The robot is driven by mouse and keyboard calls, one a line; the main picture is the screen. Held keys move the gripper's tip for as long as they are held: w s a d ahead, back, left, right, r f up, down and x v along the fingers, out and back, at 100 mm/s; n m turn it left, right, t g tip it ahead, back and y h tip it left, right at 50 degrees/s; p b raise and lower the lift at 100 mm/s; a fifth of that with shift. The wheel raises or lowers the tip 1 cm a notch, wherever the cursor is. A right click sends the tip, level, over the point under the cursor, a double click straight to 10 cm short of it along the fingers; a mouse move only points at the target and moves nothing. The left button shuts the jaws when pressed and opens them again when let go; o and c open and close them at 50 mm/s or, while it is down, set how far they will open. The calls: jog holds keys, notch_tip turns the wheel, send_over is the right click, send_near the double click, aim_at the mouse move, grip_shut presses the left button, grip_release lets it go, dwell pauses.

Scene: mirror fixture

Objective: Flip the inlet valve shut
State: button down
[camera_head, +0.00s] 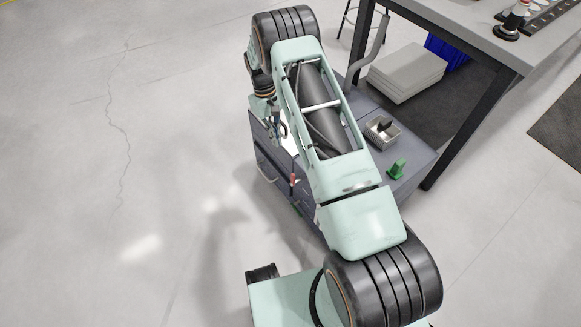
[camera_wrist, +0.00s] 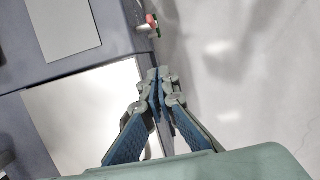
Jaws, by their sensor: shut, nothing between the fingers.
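A small red-handled part, which looks like the inlet valve (camera_head: 292,181), is on the side of the dark grey cabinet (camera_head: 420,160), facing the open floor. It also shows at the top of the wrist view (camera_wrist: 151,20), by the cabinet's edge; whether its lever is open or closed is too small to tell. My gripper (camera_head: 281,133) is beside the cabinet's upper edge, partly hidden by my arm. In the wrist view my gripper (camera_wrist: 158,76) has its fingertips together and empty, over the edge of a white sheet, apart from the red part.
A green piece (camera_head: 397,168) and a small metal bin (camera_head: 382,132) stand on the cabinet top. A workbench (camera_head: 440,15) with dark legs and a stack of pale slabs (camera_head: 405,72) are at upper right. The floor at left is clear.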

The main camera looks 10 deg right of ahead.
aim_at(293, 180)
jog(key=s+d+f+b, duration=0.2)
jog(key=s+f, duration=0.4)
jog(key=f, duration=0.3)
jog(key=shift+d+f, duration=0.3)
jog(key=shift+f, duration=0.05)
jog(key=shift+b, duration=0.3)
